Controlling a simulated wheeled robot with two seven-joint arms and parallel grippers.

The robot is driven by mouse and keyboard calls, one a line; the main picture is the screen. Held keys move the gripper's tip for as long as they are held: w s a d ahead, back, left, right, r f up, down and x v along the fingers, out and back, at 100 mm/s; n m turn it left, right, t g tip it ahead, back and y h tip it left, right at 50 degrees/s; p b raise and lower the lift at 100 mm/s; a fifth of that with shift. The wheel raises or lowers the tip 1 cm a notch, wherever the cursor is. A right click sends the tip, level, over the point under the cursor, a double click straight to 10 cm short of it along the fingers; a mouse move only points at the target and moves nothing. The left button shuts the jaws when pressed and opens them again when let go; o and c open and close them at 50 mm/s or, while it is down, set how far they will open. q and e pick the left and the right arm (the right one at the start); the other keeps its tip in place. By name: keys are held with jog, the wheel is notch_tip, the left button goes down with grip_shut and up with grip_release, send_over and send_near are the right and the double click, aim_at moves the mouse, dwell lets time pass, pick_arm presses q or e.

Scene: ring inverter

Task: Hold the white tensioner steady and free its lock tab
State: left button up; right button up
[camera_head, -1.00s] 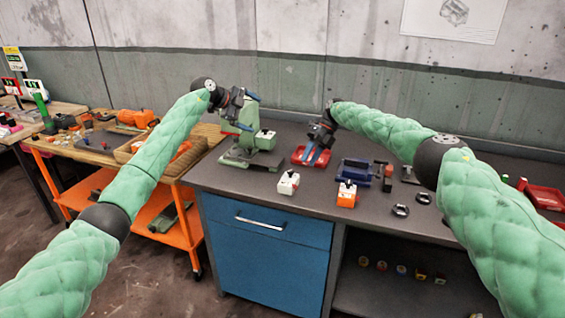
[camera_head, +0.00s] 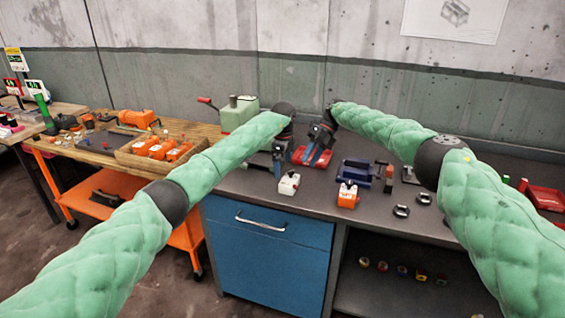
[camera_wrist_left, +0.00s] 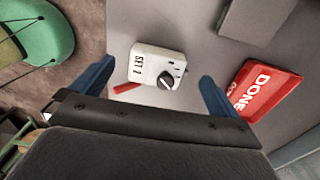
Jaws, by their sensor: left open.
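The white tensioner (camera_head: 289,184) sits on the dark workbench, near its front edge. In the left wrist view the white tensioner (camera_wrist_left: 150,66) is a white block with "SET 2" lettering and a dark slotted knob. A red tab (camera_wrist_left: 127,88) sticks out at its lower left. My left gripper (camera_head: 277,162) is just behind and above it in the head view. In the left wrist view its blue fingers (camera_wrist_left: 155,82) are open and apart, with the block beyond and between them, not touched. My right gripper (camera_head: 316,152) is over the red tray; its opening is unclear.
A red tray (camera_head: 300,157), marked "DONE" in the left wrist view (camera_wrist_left: 262,90), lies right of the tensioner. An orange-and-white block (camera_head: 347,196), a blue tray (camera_head: 354,173) and black rings (camera_head: 401,211) are farther right. A green machine (camera_head: 238,112) stands behind.

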aim_at(283, 178)
pick_arm(q)
jog(key=shift+f, duration=3.75)
